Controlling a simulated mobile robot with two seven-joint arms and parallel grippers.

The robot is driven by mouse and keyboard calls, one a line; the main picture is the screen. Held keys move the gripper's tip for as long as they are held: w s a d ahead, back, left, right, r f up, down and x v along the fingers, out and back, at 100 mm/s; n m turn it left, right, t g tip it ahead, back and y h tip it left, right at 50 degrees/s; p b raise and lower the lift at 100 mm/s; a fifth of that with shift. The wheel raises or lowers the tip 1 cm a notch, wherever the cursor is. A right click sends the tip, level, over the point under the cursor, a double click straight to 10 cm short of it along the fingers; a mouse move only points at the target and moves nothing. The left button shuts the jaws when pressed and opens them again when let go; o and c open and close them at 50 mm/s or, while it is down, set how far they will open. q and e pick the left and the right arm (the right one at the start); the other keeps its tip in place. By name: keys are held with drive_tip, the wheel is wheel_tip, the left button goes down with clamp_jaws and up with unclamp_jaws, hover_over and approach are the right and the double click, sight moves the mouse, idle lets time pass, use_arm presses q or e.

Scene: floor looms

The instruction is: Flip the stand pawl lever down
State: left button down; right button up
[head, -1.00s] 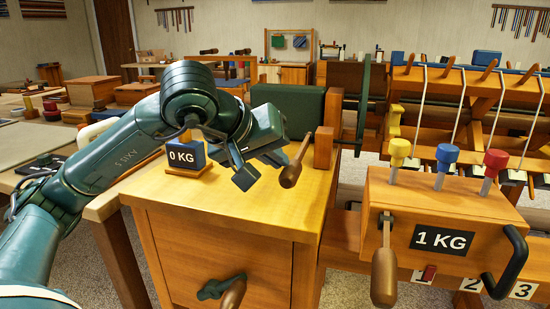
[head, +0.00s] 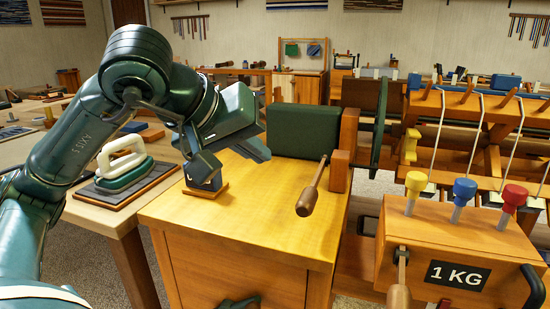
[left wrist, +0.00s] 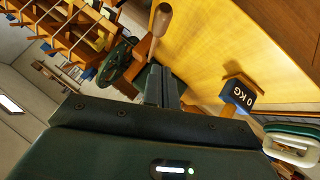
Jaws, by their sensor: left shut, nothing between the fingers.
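The handle also shows in the left wrist view (left wrist: 161,20), ahead of the fingers. My left gripper (head: 258,150) is shut and empty, above the stand and left of the lever, apart from it. In the left wrist view its fingertips (left wrist: 160,80) are together.
A green block (head: 303,130) sits behind the lever. A "1 KG" box (head: 450,255) with coloured knobs is at right. A green-and-white iron-like tool (head: 122,172) lies left.

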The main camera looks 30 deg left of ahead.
use_arm(q)
drive_tip(key=shift+v, duration=1.3)
